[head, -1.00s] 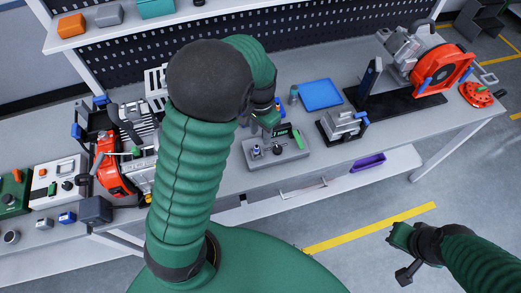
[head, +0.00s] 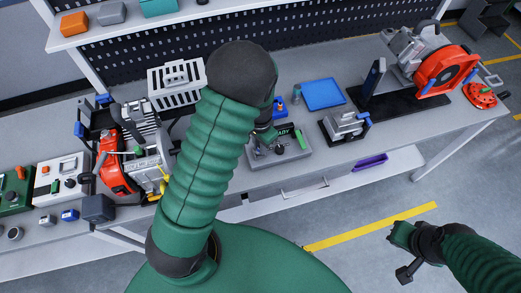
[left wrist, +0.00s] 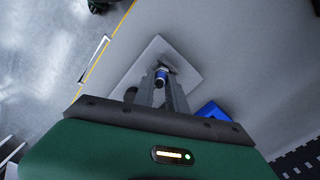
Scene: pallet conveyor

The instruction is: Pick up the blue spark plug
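The blue spark plug (left wrist: 161,76) shows in the left wrist view, upright on the grey block (left wrist: 186,66). My left gripper (left wrist: 161,84) has its fingers on either side of the plug, seemingly apart; contact is not clear. In the head view my left gripper (head: 262,142) is low over the left part of the grey block (head: 292,155) and hides the plug. A dark peg (head: 279,149) and a green piece (head: 299,139) are on the block, to the gripper's right. My right gripper (head: 403,254) hangs away from the table at lower right, its fingers unclear.
A blue tray (head: 323,94) lies behind the block, with a small blue item (head: 280,104) to its left. A metal vise-like device (head: 345,126) stands close right. A red-and-grey engine (head: 125,160) is at left. A white basket (head: 177,85) stands at the back.

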